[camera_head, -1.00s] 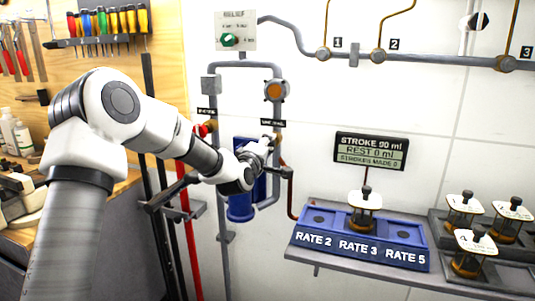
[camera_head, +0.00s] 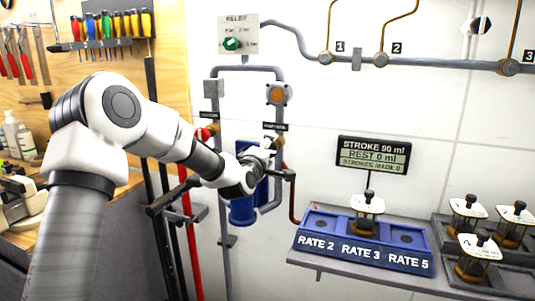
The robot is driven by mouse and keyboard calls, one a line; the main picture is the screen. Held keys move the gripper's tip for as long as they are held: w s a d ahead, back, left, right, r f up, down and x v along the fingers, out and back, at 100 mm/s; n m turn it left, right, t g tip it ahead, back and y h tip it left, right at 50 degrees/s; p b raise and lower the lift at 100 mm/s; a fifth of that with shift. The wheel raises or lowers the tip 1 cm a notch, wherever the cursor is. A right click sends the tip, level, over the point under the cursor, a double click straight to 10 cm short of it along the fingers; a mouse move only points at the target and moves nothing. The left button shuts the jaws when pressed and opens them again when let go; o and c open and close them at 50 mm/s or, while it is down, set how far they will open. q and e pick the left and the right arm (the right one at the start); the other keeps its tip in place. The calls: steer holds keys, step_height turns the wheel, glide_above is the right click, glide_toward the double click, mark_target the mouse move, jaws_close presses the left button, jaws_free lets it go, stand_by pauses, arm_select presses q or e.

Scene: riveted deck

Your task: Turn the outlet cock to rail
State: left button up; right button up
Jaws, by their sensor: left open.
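The outlet cock (camera_head: 272,139) is on the right-hand pipe under a small black label (camera_head: 275,127). Its brass body shows only in part, and its handle is hard to make out behind my gripper. My left gripper (camera_head: 270,152) is open at the cock, in front of the blue pump cylinder (camera_head: 243,208). I cannot tell whether its fingers touch the handle. My right gripper is not in view.
A blue rack (camera_head: 318,224) marked RATE 2, RATE 3 and RATE 5 sits on a shelf to the right, with one weight-like piece (camera_head: 367,212) in it. Above it a display (camera_head: 372,155) reads STROKE 90 ml, REST 0 ml. A relief panel (camera_head: 238,34) is above the pipes.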

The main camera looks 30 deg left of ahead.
arm_select(q)
steer(key=v, duration=1.2)
steer(key=shift+f, duration=0.15)
